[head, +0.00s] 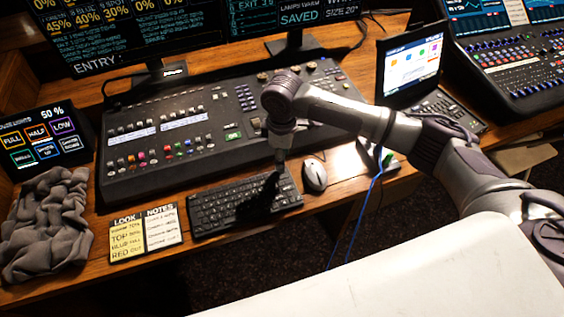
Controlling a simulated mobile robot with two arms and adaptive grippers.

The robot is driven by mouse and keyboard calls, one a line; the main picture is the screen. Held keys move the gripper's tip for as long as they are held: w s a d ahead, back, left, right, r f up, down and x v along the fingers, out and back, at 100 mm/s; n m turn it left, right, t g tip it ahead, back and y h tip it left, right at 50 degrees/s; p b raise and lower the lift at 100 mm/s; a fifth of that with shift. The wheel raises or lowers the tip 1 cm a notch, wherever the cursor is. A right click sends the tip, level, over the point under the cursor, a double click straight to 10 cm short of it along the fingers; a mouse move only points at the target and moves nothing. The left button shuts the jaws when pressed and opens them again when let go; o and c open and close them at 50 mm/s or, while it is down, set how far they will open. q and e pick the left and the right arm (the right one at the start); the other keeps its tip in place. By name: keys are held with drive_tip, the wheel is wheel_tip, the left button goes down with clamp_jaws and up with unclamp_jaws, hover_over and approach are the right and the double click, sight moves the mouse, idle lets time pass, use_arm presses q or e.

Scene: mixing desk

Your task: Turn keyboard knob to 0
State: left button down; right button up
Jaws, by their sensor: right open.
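A black computer keyboard (228,208) lies on the wooden desk below the large mixing console (150,150). My right arm reaches in from the right, and my right gripper (280,163) points down at the keyboard's upper right end. Its fingers look narrow and small here; it is open, with nothing visible held. I cannot make out a knob on the keyboard or read any setting; the gripper and its dark shadow cover that end. Whether the fingertips touch the keyboard I cannot tell. My left gripper is not in view.
A mouse (315,175) lies just right of the keyboard. A notes card (145,232), a crumpled grey cloth (45,225) and a small touchscreen (42,140) are at left. A laptop (408,68) and second mixer (515,65) stand at right. A blue cable (366,205) hangs over the front edge.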

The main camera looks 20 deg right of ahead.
drive_tip(key=shift+f, duration=2.15)
drive_tip(key=shift+c, duration=0.3)
clamp_jaws()
